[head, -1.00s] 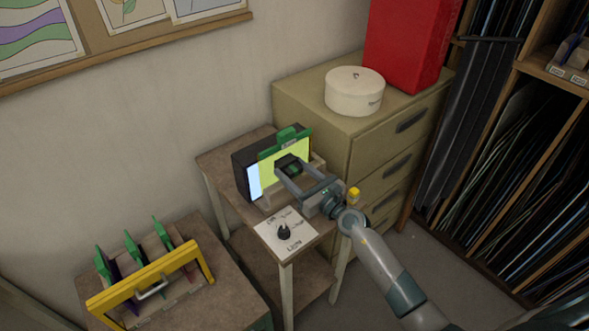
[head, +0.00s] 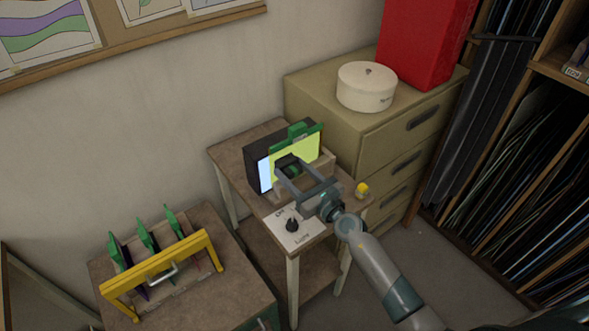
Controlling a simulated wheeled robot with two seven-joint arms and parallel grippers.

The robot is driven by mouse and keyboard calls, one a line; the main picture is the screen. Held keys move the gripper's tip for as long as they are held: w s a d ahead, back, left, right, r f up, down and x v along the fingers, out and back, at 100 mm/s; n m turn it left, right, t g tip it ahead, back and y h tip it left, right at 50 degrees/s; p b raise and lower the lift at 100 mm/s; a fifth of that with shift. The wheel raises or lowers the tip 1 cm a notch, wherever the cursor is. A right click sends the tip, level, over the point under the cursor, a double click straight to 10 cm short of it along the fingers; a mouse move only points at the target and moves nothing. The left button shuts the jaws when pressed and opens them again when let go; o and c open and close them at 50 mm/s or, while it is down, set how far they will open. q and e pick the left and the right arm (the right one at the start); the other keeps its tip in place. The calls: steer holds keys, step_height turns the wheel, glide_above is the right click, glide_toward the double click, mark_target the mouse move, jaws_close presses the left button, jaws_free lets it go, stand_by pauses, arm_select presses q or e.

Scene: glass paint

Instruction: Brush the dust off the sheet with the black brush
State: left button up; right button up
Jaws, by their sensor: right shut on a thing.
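The sheet is a yellow-green pane (head: 309,151) with a green holder (head: 298,131) on its top edge. It stands upright in front of a dark box (head: 252,165) on a small table. My right gripper (head: 290,169) is in front of the sheet, shut on the black brush (head: 287,160). The brush head appears at the sheet's face; I cannot tell whether it touches. The fingers and brush hide the sheet's lower middle. Dust is too small to make out. My left gripper is not in view.
A white card with a black knob (head: 292,225) lies at the table's front. A small yellow object (head: 361,190) is at its right edge. A yellow-framed rack (head: 160,272) with green-topped panes stands lower left. A drawer cabinet (head: 330,112) stands close behind right.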

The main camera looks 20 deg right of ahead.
steer(key=shift+v, duration=3.05)
steer(key=v, duration=0.3)
